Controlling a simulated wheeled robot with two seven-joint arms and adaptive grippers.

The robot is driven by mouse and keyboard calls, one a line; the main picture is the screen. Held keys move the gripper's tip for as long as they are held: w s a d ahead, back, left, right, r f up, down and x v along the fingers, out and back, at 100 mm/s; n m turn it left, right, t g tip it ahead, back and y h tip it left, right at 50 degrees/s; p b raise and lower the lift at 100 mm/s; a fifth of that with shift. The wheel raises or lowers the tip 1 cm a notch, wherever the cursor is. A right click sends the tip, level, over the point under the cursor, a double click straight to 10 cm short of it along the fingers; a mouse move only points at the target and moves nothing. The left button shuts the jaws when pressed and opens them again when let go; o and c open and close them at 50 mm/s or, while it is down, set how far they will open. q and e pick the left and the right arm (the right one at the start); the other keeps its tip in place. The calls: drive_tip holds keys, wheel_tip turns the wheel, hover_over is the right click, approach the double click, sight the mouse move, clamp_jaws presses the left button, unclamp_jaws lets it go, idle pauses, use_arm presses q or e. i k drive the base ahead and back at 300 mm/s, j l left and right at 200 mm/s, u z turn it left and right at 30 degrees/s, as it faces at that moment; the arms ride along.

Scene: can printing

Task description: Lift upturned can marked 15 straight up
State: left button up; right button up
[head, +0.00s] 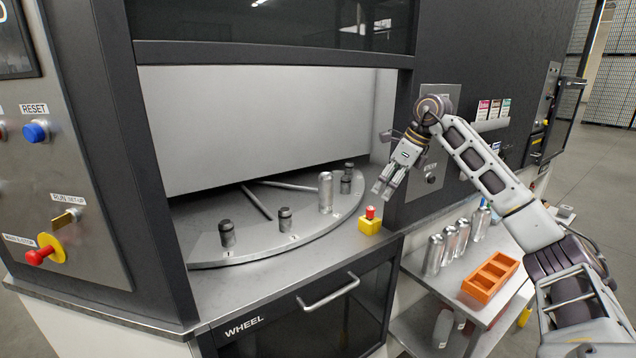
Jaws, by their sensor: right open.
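A silver can (325,192) stands upside down on the grey wheel (270,228), at a station near its right side. I cannot read a number 15 at this size. My right gripper (383,190) is open and empty, pointing down, to the right of the can and apart from it. It hangs above the area by the yellow box with a red button (369,221). My left gripper is not in view.
Dark pegs (227,233) stand on the wheel, with one (285,219) left of the can and another behind it. Several silver cans (434,255) and an orange tray (490,277) are on the side table. The dark window frame stands over the wheel.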

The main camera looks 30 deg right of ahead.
sight(325, 179)
drive_tip(key=i, duration=0.9)
